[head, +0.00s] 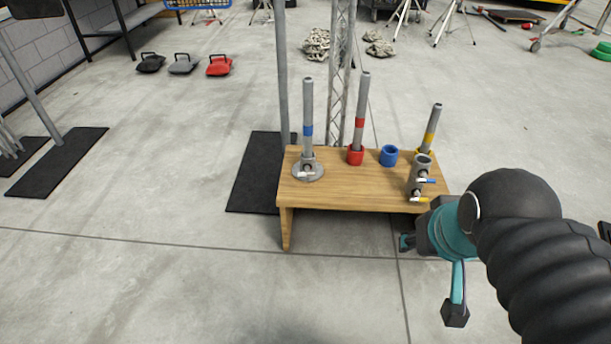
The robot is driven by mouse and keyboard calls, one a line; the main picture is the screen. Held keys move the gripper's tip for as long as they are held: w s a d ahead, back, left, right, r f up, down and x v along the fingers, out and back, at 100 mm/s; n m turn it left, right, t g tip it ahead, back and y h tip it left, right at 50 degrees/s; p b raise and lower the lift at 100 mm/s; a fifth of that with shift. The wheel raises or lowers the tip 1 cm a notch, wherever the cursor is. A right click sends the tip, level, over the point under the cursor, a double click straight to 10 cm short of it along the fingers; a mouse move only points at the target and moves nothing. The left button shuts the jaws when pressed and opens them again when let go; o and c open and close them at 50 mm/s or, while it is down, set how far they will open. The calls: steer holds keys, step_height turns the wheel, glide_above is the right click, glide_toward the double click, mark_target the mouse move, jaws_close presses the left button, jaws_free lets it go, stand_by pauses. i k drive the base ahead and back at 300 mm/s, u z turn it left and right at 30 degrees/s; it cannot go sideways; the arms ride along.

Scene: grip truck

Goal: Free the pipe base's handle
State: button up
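A grey round pipe base (316,173) sits at the left end of the wooden bench. A grey pipe (308,110) with a blue band stands upright in it. A small pale handle (306,175) shows low on the front of the base; its details are too small to tell. My gripper (431,279) is at the lower right, in front of the bench's right end and apart from the base. Its two dark-tipped fingers are spread, with nothing visible between them.
A pole and truss stand behind. Floor in front is clear.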

mark_target(307, 172)
steer(key=z, duration=1.85)
steer(key=k, duration=0.85)
steer(key=u, duration=1.85)
